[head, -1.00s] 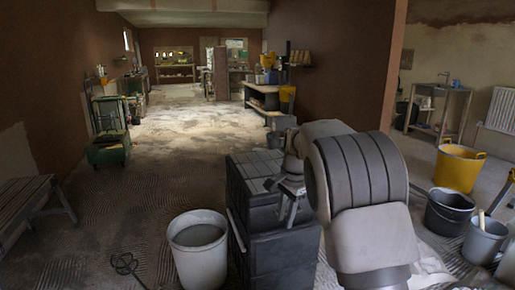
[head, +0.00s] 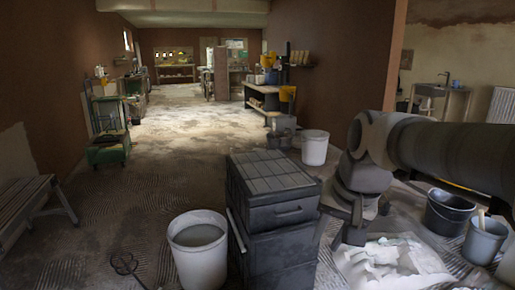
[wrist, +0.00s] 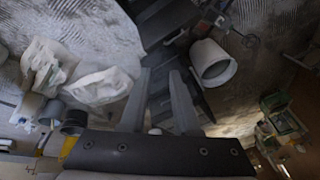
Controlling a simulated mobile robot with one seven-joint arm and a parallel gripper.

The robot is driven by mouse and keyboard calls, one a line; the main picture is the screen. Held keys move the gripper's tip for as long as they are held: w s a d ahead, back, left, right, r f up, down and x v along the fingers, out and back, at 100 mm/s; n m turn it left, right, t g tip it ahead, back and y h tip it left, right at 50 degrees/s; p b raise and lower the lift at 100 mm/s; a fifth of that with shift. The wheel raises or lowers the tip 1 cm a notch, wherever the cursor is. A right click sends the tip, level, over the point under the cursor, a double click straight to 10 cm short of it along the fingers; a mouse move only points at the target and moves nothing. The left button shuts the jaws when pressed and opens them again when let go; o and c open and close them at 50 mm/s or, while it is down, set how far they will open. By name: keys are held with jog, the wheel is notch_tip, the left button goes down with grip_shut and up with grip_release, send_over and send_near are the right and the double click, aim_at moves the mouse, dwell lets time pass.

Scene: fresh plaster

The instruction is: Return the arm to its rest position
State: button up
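My arm (head: 440,145) reaches in from the right edge of the head view, and its far end bends down just right of the black stacked boxes (head: 272,215). My gripper (wrist: 161,75) shows in the wrist view with its two grey fingers apart and nothing seen between them. It points down toward the floor area, with part of the black boxes beyond its fingertips. In the head view its fingers are small and hard to make out.
A grey-white bucket (head: 198,255) stands left of the boxes and a white bucket (head: 315,148) behind them. Crumpled white sheeting (head: 395,268) lies below my arm. Dark (head: 447,212) and grey (head: 484,240) buckets stand at the right. The floor at left centre is open.

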jog(key=s+d+f+n+t+h+p, duration=0.1)
jog(key=s+n, duration=0.1)
jog(key=s, duration=0.4)
jog(key=s+d+f+n+t, duration=0.1)
jog(key=s+f+n, duration=0.1)
jog(key=s, duration=0.5)
notch_tip(320, 180, up, 23)
jog(key=p, duration=2.2)
jog(key=shift+w+a+f, duration=0.2)
jog(key=shift+a, duration=0.1)
